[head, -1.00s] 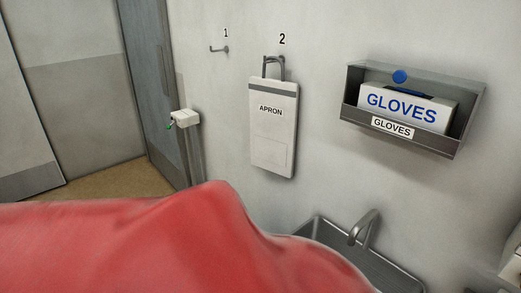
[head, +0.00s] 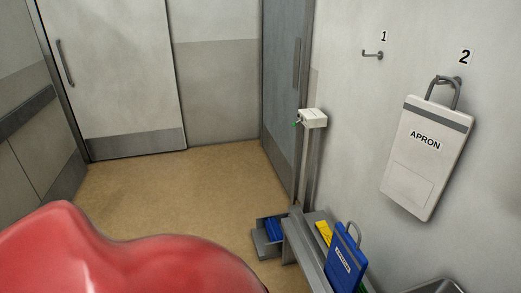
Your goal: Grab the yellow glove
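A small yellow item (head: 323,232) shows at the lower middle right of the head view, on or in the grey bench-like rack by the wall. It is partly hidden behind a blue item, and I cannot tell whether it is a glove. Neither of my grippers is in view.
A blue labelled item (head: 344,263) with a grey handle stands at the rack (head: 297,247). A white apron holder (head: 426,160) hangs on hook 2. Tan floor (head: 180,195) is open. A close red surface blocks the lower left.

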